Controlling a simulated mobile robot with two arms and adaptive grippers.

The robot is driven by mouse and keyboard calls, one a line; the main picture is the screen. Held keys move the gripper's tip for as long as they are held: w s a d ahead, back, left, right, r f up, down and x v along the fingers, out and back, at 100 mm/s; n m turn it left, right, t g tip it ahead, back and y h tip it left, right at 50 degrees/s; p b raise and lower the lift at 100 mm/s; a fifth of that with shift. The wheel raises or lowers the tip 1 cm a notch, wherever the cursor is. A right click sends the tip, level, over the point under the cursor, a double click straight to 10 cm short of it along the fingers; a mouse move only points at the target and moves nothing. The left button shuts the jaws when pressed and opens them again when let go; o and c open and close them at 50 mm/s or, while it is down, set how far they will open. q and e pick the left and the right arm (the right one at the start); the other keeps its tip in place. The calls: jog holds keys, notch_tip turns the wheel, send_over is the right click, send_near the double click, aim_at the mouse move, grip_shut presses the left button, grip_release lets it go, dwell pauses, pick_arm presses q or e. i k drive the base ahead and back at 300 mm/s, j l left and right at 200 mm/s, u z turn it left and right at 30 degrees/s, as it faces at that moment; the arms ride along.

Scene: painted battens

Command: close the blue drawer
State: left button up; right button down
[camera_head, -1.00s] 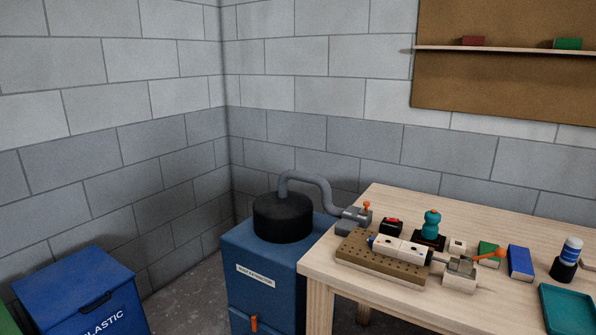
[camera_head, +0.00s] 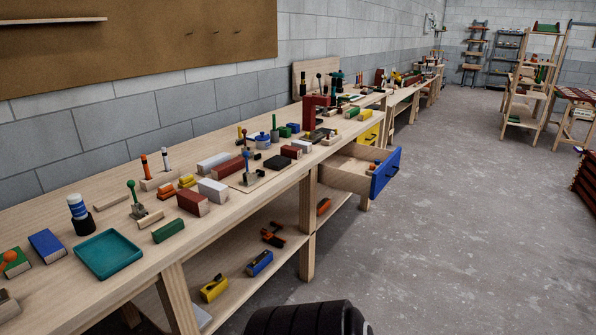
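The blue drawer (camera_head: 386,172) stands pulled out from under the long wooden workbench, right of the middle of the view. Its front is blue with a small dark handle, and its sides are pale wood. A few small things, one of them orange, lie inside it. A yellow drawer front (camera_head: 369,135) shows just beyond it under the bench top. Neither gripper is in view.
The workbench (camera_head: 215,228) runs along the wall, crowded with blocks, tools and a teal tray (camera_head: 108,254). Its lower shelf (camera_head: 240,272) holds several tools. A dark ribbed round object (camera_head: 305,318) shows at the bottom edge. The grey floor (camera_head: 460,230) to the right is open.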

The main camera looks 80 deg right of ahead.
aim_at(348, 169)
jog(key=z, duration=3.25)
jog(key=i+l+u, duration=0.1)
jog(key=i, duration=0.25)
jog(key=i+l+u, duration=0.15)
jog(key=i+l, duration=0.2)
